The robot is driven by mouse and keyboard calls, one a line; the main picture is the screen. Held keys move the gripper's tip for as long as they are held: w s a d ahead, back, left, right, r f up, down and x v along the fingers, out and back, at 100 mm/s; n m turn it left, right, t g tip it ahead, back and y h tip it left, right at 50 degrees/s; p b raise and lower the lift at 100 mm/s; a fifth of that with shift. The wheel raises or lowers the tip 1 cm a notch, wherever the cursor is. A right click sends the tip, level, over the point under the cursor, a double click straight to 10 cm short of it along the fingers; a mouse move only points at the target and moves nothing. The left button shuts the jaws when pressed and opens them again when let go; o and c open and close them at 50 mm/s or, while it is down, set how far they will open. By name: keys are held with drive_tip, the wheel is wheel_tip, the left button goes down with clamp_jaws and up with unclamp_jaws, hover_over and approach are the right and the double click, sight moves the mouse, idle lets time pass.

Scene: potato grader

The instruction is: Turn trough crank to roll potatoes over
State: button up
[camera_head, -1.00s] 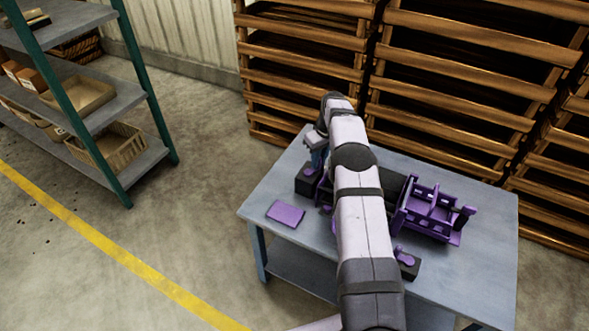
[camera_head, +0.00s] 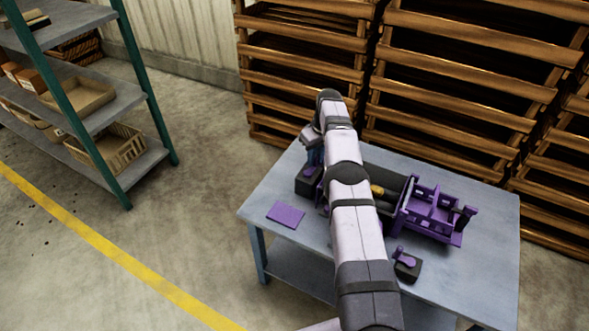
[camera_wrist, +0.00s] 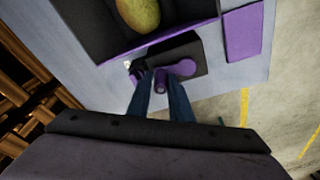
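The trough (camera_head: 374,171) is a dark, long box on the table, partly hidden behind my arm. In the wrist view its dark inside (camera_wrist: 98,22) holds a yellow-green potato (camera_wrist: 138,14). The trough crank (camera_wrist: 160,85) is purple and stands at a black block (camera_wrist: 178,52) by the trough's end. My gripper (camera_wrist: 160,78) has its two blue fingers on either side of the crank's knob, with little or no gap. In the head view my gripper (camera_head: 314,160) is at the left end of the trough, its fingertips hard to see.
A purple plate (camera_head: 286,215) lies flat at the table's left. A purple slotted frame (camera_head: 433,213) stands at the right. A second black block (camera_head: 407,266) with a purple lever sits at the front. Wooden racks (camera_head: 305,72) stand behind the table (camera_head: 470,275).

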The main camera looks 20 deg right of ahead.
drive_tip(key=shift+o, duration=0.8)
drive_tip(key=shift+r+p, duration=3.2)
drive_tip(key=shift+r, duration=0.35)
drive_tip(key=shift+a, duration=0.1)
